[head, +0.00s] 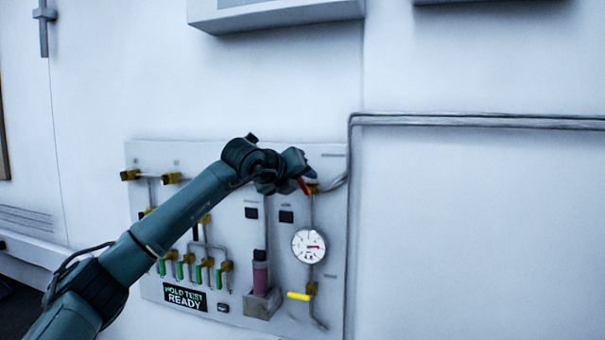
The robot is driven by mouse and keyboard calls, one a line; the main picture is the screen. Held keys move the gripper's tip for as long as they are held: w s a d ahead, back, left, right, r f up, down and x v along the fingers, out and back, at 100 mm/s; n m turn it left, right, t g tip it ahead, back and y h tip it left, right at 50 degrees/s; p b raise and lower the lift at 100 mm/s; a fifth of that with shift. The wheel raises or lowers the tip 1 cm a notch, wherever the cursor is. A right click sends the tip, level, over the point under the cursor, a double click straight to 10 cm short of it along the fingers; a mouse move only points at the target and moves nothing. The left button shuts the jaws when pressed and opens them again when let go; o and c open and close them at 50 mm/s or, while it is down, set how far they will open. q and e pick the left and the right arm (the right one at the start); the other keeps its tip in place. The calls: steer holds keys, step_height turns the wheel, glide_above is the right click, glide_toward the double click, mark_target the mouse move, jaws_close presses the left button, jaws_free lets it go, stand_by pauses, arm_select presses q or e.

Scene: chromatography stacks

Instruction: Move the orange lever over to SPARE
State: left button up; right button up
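The orange lever (303,186) shows as a short tilted piece near the top right of the wall panel (150,155), beside a brass fitting on a thin pipe. My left gripper (302,176) is at the lever, its hand partly covering it. The fingers are too small and dark to tell whether they are open or shut, or touch the lever. The SPARE marking cannot be read. My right gripper is not in view.
A round dial gauge (308,246) and a yellow lever (298,296) sit below on the same pipe. Several green levers (198,275) stand lower left, partly behind my arm. The wall to the right is clear apart from pipes (480,121).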

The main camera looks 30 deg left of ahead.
arm_select(q)
steer(key=shift+w+f, duration=0.2)
steer(key=shift+w, duration=0.2)
steer(key=shift+c, duration=0.2)
jaws_close()
